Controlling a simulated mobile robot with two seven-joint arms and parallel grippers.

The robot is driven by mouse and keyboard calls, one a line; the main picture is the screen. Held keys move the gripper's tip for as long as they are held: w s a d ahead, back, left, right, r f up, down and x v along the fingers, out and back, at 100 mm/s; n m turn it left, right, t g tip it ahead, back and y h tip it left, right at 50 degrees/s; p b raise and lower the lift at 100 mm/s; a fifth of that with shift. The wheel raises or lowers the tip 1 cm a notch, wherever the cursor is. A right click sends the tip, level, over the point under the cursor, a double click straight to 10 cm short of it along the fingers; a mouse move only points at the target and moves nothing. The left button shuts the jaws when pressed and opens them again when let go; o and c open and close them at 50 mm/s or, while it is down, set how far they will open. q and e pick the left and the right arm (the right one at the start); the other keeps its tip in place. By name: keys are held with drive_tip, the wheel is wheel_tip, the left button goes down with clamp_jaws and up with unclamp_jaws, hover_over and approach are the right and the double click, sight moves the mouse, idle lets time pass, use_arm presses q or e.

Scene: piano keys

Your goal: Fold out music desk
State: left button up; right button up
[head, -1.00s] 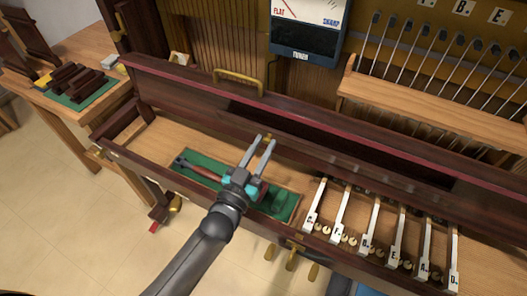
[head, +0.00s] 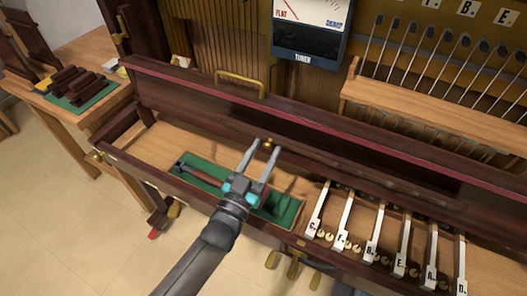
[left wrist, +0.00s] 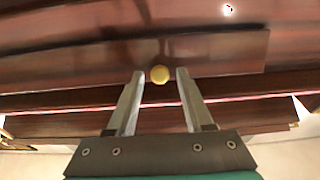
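The music desk appears to be the long dark reddish-brown panel (head: 225,120) standing along the back of the key bed. A small round brass knob (head: 268,143) sits on it. My left gripper (head: 263,146) is open, with its two fingertips at the knob. In the left wrist view the knob (left wrist: 160,75) lies between the tips of my left gripper (left wrist: 160,73), with a gap on each side. Whether the tips touch the panel (left wrist: 215,52) I cannot tell. My right gripper is not in view.
A green-lined tray (head: 290,212) with a tool lies below my left gripper. White lettered keys (head: 343,220) stand to its right. A brass handle (head: 240,80) is on the upper ledge, and a tuner (head: 310,28) hangs above. A side table (head: 60,115) stands at left.

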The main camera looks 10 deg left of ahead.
use_arm(q)
drive_tip(key=shift+o, duration=0.2)
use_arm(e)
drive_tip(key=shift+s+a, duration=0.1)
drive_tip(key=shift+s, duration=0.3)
use_arm(q)
drive_tip(key=shift+s, duration=0.15)
drive_tip(key=p+v, duration=0.1)
drive_tip(key=v, duration=1.4)
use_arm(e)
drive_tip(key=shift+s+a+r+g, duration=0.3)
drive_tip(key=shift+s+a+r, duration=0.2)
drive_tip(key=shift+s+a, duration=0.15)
